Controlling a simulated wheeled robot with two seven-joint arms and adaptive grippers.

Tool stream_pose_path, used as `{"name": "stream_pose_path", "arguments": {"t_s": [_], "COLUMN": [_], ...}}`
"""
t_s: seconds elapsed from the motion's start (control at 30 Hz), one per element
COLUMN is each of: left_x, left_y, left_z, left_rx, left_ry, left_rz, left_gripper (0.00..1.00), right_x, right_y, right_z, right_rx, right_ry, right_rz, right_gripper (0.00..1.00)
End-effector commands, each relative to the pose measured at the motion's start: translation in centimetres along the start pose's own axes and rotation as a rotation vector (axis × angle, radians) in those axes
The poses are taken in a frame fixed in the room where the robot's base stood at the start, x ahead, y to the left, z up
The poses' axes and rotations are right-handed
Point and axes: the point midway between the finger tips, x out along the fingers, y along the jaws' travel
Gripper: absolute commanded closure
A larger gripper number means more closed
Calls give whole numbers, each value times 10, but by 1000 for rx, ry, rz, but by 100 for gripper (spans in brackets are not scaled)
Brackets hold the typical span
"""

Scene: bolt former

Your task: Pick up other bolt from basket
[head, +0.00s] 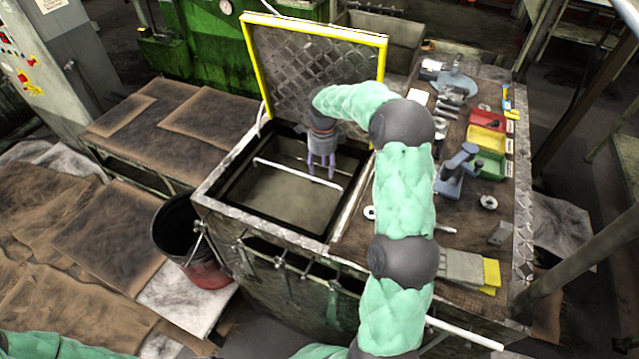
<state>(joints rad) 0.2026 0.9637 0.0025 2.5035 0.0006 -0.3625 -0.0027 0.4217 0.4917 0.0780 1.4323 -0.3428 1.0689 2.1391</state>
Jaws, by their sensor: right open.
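My right gripper (322,172) points down into the open square tank (222,193) with a dark rim. Its fingers are open, and nothing shows between them. A light bar (280,169), perhaps a basket handle, runs across the inside of the tank close to the fingertips; I cannot tell if they touch. Below it is a flat grey-brown surface (285,200). I cannot make out a bolt there, and the far right of the tank is partly hidden behind my right arm. My left gripper is not in view.
The tank's yellow-edged lid (290,60) stands open behind the gripper. To the right is a workbench with a vise (457,172) and red (487,120), yellow (485,140) and green (490,165) bins. A dark bucket (178,228) stands left of the tank.

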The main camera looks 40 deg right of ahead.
Motion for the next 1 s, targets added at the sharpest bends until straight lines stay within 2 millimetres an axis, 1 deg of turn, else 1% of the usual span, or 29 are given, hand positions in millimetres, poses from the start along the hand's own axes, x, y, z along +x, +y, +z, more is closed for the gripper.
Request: {"name": "stream_pose_path", "arguments": {"t_s": [0.17, 0.33, 0.43, 0.53, 0.7, 0.73, 0.77, 0.8, 0.9, 1.0], "left_x": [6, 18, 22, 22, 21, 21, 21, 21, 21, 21], "left_y": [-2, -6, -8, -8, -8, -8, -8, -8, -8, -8], "left_z": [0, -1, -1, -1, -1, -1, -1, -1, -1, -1], "left_rx": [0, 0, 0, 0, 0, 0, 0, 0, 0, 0], "left_ry": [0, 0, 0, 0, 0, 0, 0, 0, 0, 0], "left_rz": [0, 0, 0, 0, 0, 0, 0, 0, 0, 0], "left_gripper": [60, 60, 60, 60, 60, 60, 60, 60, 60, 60], "right_x": [13, 38, 49, 53, 52, 52, 52, 52, 52, 52], "right_y": [1, 5, 4, 4, 4, 4, 4, 4, 4, 4], "right_z": [2, 6, 6, 6, 6, 6, 6, 6, 6, 6], "right_rx": [-1, -2, -1, 0, 0, 0, 0, 0, 0, 0], "right_ry": [0, 0, -1, -1, -1, -1, -1, -1, -1, -1], "right_rz": [0, 2, 1, 0, -1, -1, -1, -1, 0, -1], "right_gripper": [48, 48, 48, 48, 48, 54, 62, 73, 100, 100]}}
